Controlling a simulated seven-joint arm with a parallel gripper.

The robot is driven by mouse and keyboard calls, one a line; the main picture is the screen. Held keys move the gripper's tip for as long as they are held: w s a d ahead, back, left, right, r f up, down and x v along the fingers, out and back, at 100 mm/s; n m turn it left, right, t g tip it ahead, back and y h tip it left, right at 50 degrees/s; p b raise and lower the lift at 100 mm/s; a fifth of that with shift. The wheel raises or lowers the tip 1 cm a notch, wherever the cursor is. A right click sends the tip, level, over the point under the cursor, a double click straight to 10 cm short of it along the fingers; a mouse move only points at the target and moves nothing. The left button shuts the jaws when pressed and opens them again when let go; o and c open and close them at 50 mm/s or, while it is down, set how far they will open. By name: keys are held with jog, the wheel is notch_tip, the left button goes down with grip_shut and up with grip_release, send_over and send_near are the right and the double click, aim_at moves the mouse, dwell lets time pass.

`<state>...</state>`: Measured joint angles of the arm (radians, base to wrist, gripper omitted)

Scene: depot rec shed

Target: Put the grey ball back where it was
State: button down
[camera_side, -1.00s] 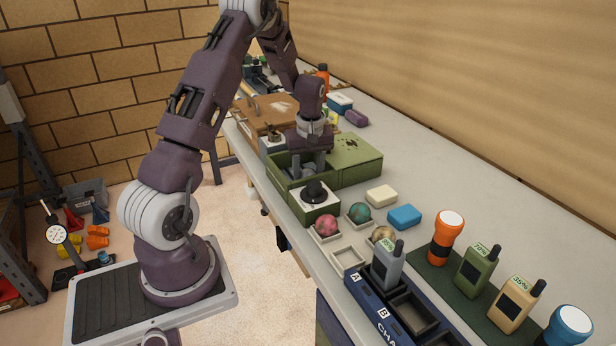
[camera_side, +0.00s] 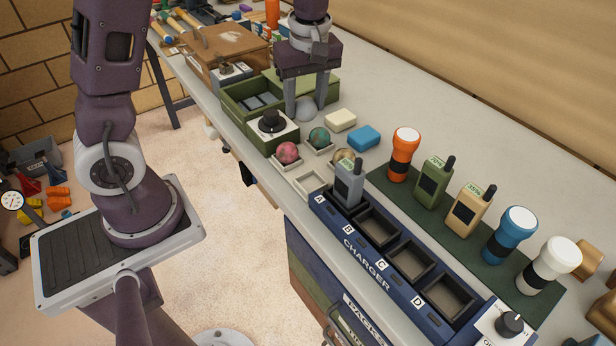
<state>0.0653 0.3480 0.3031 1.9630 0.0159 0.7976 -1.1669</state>
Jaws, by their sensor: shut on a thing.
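The grey ball (camera_side: 306,111) is between the two fingers of my gripper (camera_side: 306,107), which is shut on it. It is held beside the green box (camera_side: 232,104), at its right. I cannot tell how far above the bench the ball is. An empty small square tray (camera_side: 299,190) lies near the bench's front edge, left of the charger. Similar trays hold a pink ball (camera_side: 287,153), a teal ball (camera_side: 319,137) and a tan ball (camera_side: 344,156), the last partly hidden by the grey radio.
The charger (camera_side: 352,240) holds a grey radio (camera_side: 349,186) in one bay; its other bays are empty. A white soap-like block (camera_side: 341,120) and a blue one (camera_side: 364,137) lie near my gripper. Torches and radios stand on a dark mat (camera_side: 399,197).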

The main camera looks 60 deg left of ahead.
jog(key=s+d, duration=0.4)
jog(key=d, duration=0.3)
jog(key=f, duration=1)
jog(key=shift+w, duration=0.2)
jog(key=shift+f, duration=0.1)
jog(key=shift+f, duration=0.4)
jog(key=c, duration=0.7)
grip_release()
